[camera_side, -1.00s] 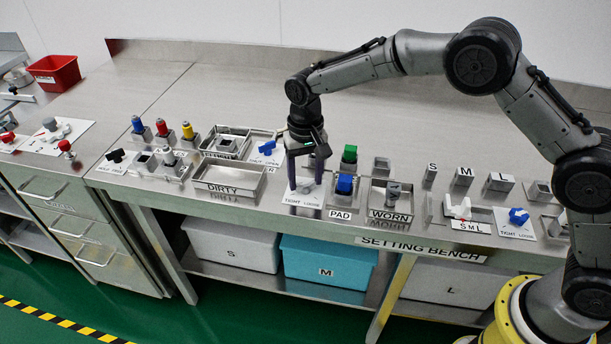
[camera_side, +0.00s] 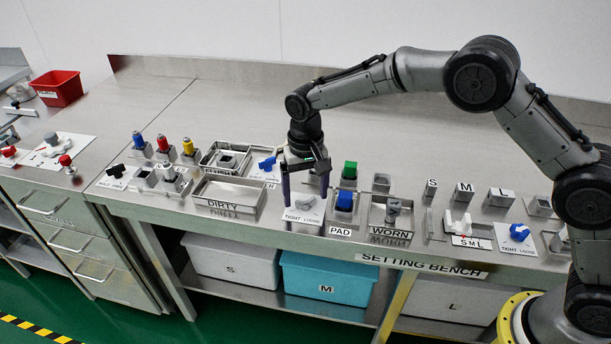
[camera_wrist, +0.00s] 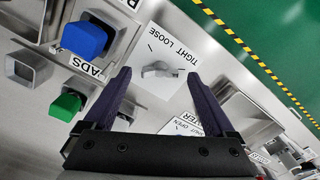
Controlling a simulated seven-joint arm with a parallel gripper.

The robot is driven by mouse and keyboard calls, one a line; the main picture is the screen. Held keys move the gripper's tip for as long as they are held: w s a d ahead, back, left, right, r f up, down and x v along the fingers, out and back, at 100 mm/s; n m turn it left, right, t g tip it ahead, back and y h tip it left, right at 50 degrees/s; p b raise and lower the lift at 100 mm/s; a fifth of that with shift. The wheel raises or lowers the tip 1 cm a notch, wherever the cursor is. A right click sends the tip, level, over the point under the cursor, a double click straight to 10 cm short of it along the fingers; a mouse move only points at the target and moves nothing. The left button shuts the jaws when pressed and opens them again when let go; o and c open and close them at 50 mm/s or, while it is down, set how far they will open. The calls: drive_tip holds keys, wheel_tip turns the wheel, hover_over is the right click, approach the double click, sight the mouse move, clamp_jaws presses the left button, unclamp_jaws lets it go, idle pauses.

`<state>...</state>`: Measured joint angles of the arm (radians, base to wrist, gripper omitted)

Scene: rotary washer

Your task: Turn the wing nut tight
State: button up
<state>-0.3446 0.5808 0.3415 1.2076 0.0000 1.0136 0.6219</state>
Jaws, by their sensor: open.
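A small grey wing nut (camera_wrist: 157,70) sits on a white plate (camera_wrist: 158,92) marked TIGHT and LOOSE, near the bench's front edge. The same plate (camera_side: 303,215) shows in the side view, where the nut is too pale and small to make out well. My gripper (camera_side: 305,198) points down over this plate, its two dark fingers apart. In the wrist view my gripper (camera_wrist: 160,74) is open and empty, with the nut between the fingertips in the picture. I cannot tell how far the tips are above the plate. A second TIGHT/LOOSE plate at the right carries a blue knob (camera_side: 519,232).
A blue block (camera_side: 344,201) on the pad and a green block (camera_side: 349,170) stand close to the right of my gripper. The WORN tray (camera_side: 390,228) is further right. The DIRTY tray (camera_side: 228,194) and a blue handle (camera_side: 267,163) are to the left. The bench's back is clear.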

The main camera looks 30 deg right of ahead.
wheel_tip(320, 180, up, 14)
drive_tip(key=shift+f, duration=0.25)
idle(0.3)
wheel_tip(320, 180, up, 10)
drive_tip(key=f+m+t, duration=0.1)
drive_tip(key=t, duration=0.1)
hover_over(306, 197)
drive_tip(key=s+d, duration=0.2)
drive_tip(key=d, duration=0.3)
drive_tip(key=s+d+r+t, duration=0.2)
drive_tip(key=s+d+r, duration=0.5)
drive_tip(key=s, duration=0.5)
drive_tip(key=s+d+f+t, duration=0.15)
drive_tip(key=s+d, duration=0.35)
drive_tip(key=s, duration=0.7)
drive_tip(key=s+f+n, duration=0.4)
drive_tip(key=s+f, duration=0.3)
drive_tip(key=f, duration=0.3)
drive_tip(key=shift+s+d, duration=0.15)
drive_tip(key=shift+d, duration=0.2)
